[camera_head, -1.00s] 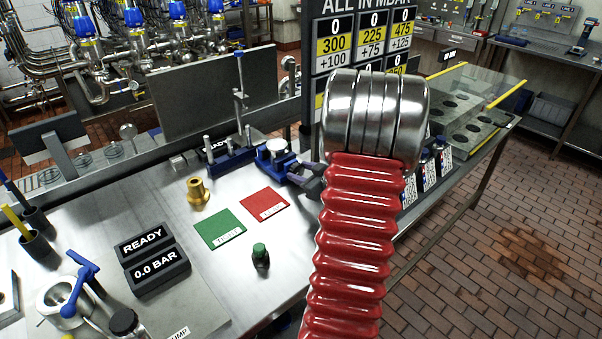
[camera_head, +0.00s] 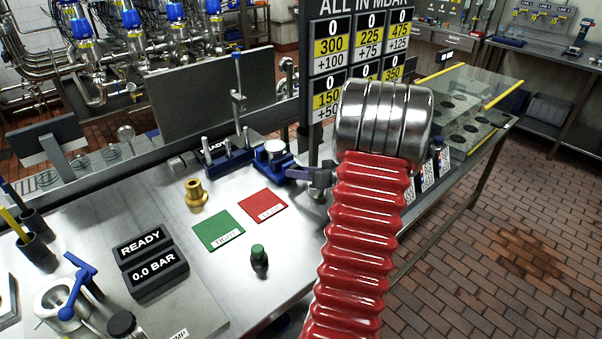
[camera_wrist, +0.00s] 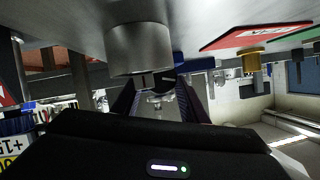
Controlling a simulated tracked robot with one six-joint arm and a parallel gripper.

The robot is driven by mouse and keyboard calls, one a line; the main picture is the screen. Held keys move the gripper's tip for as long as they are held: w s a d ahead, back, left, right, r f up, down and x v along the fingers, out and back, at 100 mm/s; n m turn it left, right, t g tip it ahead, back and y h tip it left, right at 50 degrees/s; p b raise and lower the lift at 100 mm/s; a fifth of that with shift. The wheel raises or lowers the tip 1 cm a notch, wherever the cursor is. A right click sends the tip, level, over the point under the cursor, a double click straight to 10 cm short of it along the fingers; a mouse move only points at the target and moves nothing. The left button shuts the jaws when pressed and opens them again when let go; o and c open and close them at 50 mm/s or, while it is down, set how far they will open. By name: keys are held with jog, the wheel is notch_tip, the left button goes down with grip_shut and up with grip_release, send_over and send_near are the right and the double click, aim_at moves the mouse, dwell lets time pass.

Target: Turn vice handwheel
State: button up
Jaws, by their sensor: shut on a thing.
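The small blue vice (camera_head: 272,154) with a round silver top stands on the steel bench, at the middle in the head view. Its blue handwheel end (camera_head: 296,173) points right. My gripper (camera_head: 309,174) meets this end from the right; the red ribbed sleeve of my arm hides part of the hand. In the wrist view, where the bench is at the top, both dark fingers reach forward and close around a dark round part (camera_wrist: 163,80), seemingly the handwheel. Its rim is mostly in shadow, so its turn angle cannot be told.
A silver cylinder (camera_wrist: 140,48) is close beside the fingers in the wrist view. A blue fixture with a post (camera_head: 230,157) stands left of the vice. A red card (camera_head: 263,206), a green card (camera_head: 219,229) and a brass fitting (camera_head: 196,192) lie nearer. The pressure board (camera_head: 328,60) rises behind.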

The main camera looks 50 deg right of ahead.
jog(key=shift+f, duration=0.1)
jog(key=o, duration=0.8)
jog(key=v, duration=1.3)
jog(key=shift+s, duration=0.4)
